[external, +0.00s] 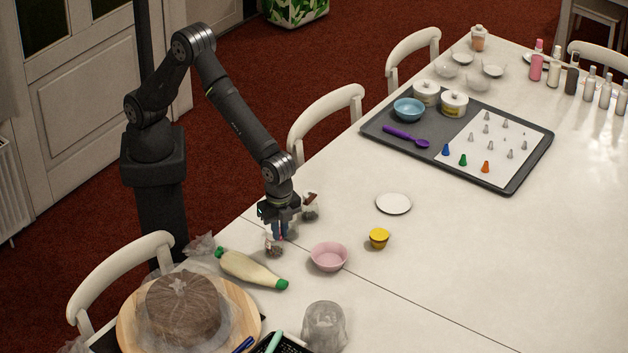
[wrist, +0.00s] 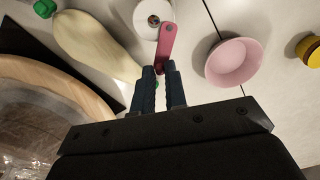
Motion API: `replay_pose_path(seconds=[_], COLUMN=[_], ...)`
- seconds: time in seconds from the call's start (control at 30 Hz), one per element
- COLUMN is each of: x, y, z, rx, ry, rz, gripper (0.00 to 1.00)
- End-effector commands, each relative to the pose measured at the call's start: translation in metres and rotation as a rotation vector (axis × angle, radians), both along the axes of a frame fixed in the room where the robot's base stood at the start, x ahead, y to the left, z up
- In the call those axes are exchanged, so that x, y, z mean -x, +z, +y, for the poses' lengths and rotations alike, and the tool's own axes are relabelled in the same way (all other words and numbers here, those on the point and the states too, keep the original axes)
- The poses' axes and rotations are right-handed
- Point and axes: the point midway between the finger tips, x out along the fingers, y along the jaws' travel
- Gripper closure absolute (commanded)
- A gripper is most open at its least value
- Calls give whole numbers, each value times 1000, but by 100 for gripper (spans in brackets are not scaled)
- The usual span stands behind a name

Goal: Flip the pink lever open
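The pink lever (wrist: 167,42) sits on a small jar with a pale round top (wrist: 150,14) in the wrist view. The jar (external: 274,246) stands on the table below my gripper (external: 279,232) in the external view. My gripper points down, and its two dark blue fingers (wrist: 160,72) are a narrow gap apart. The near end of the lever lies at the fingertips, partly hidden between them. I cannot tell whether the fingers press on it.
A pink bowl (external: 329,257) stands right of the jar, a piping bag (external: 250,269) lies in front, and another small jar (external: 310,210) is just behind. A yellow cup (external: 379,238) and white plate (external: 393,203) are farther right. A covered cake (external: 183,308) stands front left.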

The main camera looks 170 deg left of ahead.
Motion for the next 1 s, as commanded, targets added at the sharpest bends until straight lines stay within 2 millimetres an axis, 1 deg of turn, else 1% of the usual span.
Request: replay_pose_path(seconds=[0.03,0.07,0.1,0.37,0.47,0.57,0.67,0.8,1.0], x=[0,0,0,0,0,-1,0,0,0], y=[0,0,0,1,6,21,42,77,125], z=[0,0,0,0,0,1,1,1,2], rx=[0,0,0,0,0,-2,-2,-4,-2], ry=[0,0,-1,-1,-1,-1,-1,-1,-1], rz=[0,0,0,0,-1,-2,-3,-5,-3], gripper=[77,72,68,68,68,68,68,68,68])
